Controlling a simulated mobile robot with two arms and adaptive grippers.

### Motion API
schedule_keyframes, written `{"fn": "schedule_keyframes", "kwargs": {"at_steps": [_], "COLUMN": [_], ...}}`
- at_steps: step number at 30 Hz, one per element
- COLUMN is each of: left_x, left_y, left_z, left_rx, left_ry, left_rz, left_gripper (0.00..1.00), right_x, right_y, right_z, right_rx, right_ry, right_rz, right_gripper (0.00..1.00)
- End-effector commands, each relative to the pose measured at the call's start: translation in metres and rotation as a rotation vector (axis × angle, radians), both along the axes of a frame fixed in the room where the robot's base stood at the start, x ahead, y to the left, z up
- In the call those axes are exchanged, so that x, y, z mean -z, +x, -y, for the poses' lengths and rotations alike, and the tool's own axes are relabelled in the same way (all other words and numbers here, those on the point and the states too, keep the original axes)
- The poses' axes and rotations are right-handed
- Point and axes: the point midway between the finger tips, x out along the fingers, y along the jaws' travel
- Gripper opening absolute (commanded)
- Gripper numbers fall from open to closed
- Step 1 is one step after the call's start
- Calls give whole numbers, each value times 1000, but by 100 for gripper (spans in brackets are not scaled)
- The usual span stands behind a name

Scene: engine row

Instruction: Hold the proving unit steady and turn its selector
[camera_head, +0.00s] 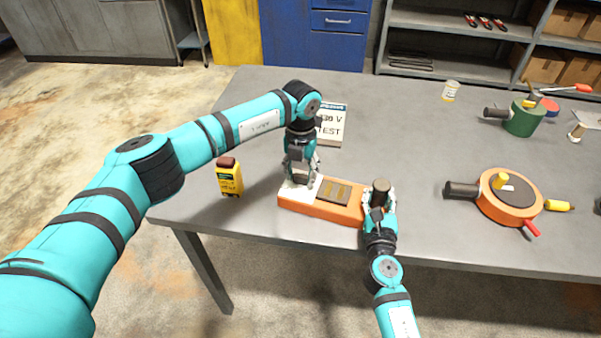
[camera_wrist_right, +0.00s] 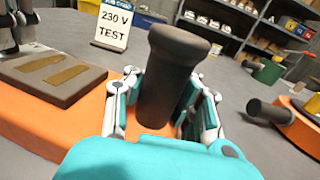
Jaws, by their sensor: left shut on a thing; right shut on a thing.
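The proving unit (camera_head: 322,212) is an orange block with a dark panel bearing two brass-coloured strips, lying near the table's front edge. Its panel (camera_wrist_right: 50,77) also shows in the right wrist view. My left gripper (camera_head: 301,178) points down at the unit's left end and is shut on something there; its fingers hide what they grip. My right gripper (camera_head: 379,200) is at the right end, shut on a dark upright knob, the selector (camera_head: 380,188). The selector (camera_wrist_right: 165,85) stands between the right fingers in the right wrist view.
A yellow tester (camera_head: 229,178) stands left of the unit. A "230 V TEST" sign (camera_head: 331,125) stands behind it. An orange round device (camera_head: 508,197) with handles and a green drum (camera_head: 524,120) are to the right.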

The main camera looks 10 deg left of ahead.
Motion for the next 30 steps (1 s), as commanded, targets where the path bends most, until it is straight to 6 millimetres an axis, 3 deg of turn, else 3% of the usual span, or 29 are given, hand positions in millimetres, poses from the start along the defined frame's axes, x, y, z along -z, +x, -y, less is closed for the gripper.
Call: {"fn": "schedule_keyframes", "kwargs": {"at_steps": [12,29,30], "left_x": [0,0,0], "left_y": [1,1,1], "left_z": [0,0,0], "left_rx": [215,253,253], "left_ry": [0,0,0], "left_rz": [1,1,1], "left_gripper": [8,8,42], "right_x": [0,0,0], "right_y": [0,0,0], "right_z": [1,1,1], "right_rx": [1,1,1], "right_ry": [0,0,-1], "right_rz": [-1,-1,-1], "right_gripper": [0,0,0]}}
